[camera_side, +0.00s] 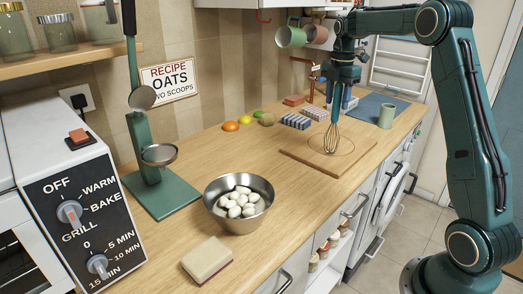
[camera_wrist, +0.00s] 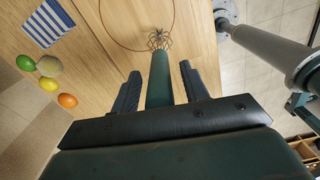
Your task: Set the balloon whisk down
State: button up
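The balloon whisk (camera_side: 332,137) is upright, wire head down, over the wooden board (camera_side: 300,150). Its wires appear to reach the board inside a thin ring outline; I cannot tell for certain that they touch. In the wrist view the whisk's green handle (camera_wrist: 160,82) runs between my gripper's fingers (camera_wrist: 159,72), with a gap on each side. My gripper is open around the handle, and in the side view my gripper (camera_side: 338,91) is above the board. The handle's top end is hidden by my gripper.
A steel bowl of white eggs (camera_side: 239,200), a sponge (camera_side: 207,260) and a green stand (camera_side: 160,195) are at the near left. Fruit (camera_side: 231,126) and a striped cloth (camera_side: 296,121) lie behind the board. A green mug (camera_side: 387,116) stands right of it.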

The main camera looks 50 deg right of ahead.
jog(key=shift+r, duration=0.1)
notch_tip(320, 180, up, 12)
jog(key=shift+f, duration=0.2)
jog(key=shift+r, duration=0.25)
dwell(0.7)
dwell(0.6)
